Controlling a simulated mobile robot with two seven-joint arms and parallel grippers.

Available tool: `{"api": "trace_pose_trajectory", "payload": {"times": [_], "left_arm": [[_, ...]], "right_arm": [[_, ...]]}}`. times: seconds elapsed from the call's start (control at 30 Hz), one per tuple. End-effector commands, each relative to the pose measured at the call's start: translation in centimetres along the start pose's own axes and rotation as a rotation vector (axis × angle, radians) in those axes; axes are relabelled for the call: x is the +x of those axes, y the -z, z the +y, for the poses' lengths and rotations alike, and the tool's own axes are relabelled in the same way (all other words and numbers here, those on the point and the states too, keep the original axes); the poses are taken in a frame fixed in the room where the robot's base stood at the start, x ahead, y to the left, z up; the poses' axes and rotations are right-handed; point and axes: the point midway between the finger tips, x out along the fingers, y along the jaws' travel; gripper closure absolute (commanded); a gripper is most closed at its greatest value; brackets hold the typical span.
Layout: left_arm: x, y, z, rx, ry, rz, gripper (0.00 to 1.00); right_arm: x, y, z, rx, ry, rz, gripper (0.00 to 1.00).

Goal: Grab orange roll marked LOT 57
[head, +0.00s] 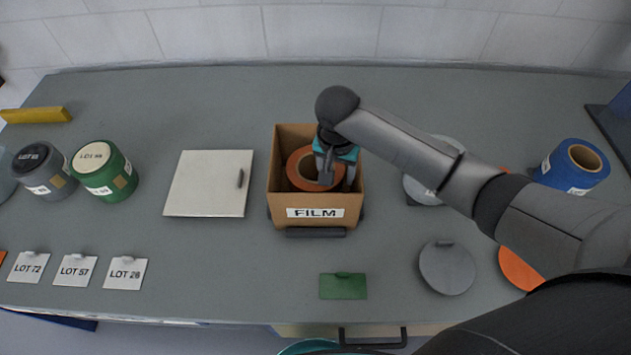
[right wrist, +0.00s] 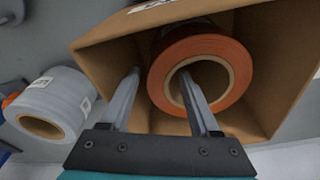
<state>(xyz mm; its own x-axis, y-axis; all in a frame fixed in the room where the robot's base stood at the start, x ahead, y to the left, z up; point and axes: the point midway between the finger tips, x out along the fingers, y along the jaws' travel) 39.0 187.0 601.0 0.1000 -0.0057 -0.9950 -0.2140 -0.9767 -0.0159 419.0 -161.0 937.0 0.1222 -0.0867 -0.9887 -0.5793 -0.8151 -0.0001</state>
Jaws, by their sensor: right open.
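An orange roll (head: 300,170) stands inside the open cardboard box marked FILM (head: 275,205). No lot mark on the roll is readable. My right gripper (head: 338,178) reaches down into the box from above, over the right part of the roll. In the right wrist view the orange roll (right wrist: 239,72) shows its pale core ring. There my open right gripper (right wrist: 160,74) has one finger in front of the core opening and the other left of the roll. I cannot tell whether either finger touches it. A white card reading LOT 57 (head: 75,270) lies at the left front. My left gripper is not seen.
Grey roll (head: 40,168) and green roll (head: 105,170) stand left, a blue roll (head: 572,166) right. A white square panel (head: 208,184) lies left of the box. My right arm partly hides a pale roll (head: 425,190) and an orange disc (head: 518,268).

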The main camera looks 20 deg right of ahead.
Motion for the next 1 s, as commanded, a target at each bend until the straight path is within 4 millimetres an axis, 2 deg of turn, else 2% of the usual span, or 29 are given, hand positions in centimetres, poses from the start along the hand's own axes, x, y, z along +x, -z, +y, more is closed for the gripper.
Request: {"api": "trace_pose_trajectory", "payload": {"times": [0.3, 0.63, 1.0], "left_arm": [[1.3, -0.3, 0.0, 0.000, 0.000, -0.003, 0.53], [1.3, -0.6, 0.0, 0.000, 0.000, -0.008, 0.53], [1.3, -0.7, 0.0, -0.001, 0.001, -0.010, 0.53]], "right_arm": [[4.3, 0.5, 0.0, 0.000, -0.002, -0.001, 0.37], [4.8, 0.5, 0.0, -0.001, 0.000, 0.001, 0.39], [4.7, 0.5, 0.0, -0.001, -0.001, 0.001, 0.80]]}}
